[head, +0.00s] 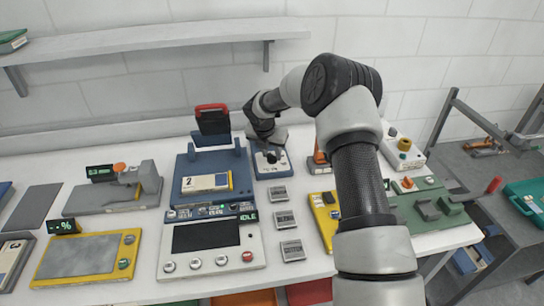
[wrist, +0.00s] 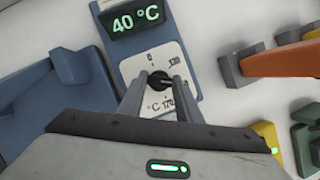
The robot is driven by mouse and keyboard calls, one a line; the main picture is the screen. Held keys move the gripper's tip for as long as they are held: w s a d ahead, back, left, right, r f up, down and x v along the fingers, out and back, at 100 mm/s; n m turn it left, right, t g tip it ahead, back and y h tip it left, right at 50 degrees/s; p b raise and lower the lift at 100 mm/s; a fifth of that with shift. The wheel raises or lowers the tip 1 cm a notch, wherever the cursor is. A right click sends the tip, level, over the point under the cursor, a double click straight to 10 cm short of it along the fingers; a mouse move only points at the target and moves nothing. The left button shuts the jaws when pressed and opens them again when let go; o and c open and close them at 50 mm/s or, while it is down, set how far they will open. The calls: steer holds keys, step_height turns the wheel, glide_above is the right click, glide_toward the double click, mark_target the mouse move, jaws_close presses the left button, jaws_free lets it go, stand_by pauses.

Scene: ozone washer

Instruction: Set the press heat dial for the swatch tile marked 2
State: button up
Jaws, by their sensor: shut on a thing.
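The heat dial (wrist: 158,80) is a black knob on a white plate with marks in °C, seen between my fingertips in the wrist view. Its display (wrist: 138,18) reads 40 °C in green. The dial box (head: 272,172) is blue with a light top and stands to the right of the blue press (head: 215,163). My gripper (wrist: 160,84) is shut on the dial from above. It partly hides the dial and the scale. A swatch tile (head: 205,183) marked 2, white with a yellow edge, lies on the press in the head view.
A panel (head: 210,240) with a dark screen and several buttons stands in front of the press; a display by it reads IDLE. Several grey labelled tiles (head: 285,219) lie to its right. An orange lever (wrist: 285,60) is right of the dial box.

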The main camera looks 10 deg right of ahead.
steer(key=m, duration=0.2)
steer(key=m+g+h+b, duration=0.1)
steer(key=m, duration=0.2)
steer(key=shift+w+a+m+h, duration=0.2)
steer(key=shift+m+h, duration=0.1)
steer(key=m+g, duration=0.1)
steer(key=m, duration=0.2)
steer(key=shift+w+m+g+h, duration=0.1)
steer(key=shift+m+g+h, duration=0.2)
steer(key=shift+g, duration=0.1)
steer(key=shift+m+g, duration=0.6)
steer(key=shift+m, duration=0.8)
steer(key=o, duration=1)
steer(key=shift+o, duration=0.2)
steer(key=shift+r, duration=0.1)
steer(key=v, duration=0.7)
steer(key=shift+r, duration=0.15)
steer(key=shift+a, duration=0.15)
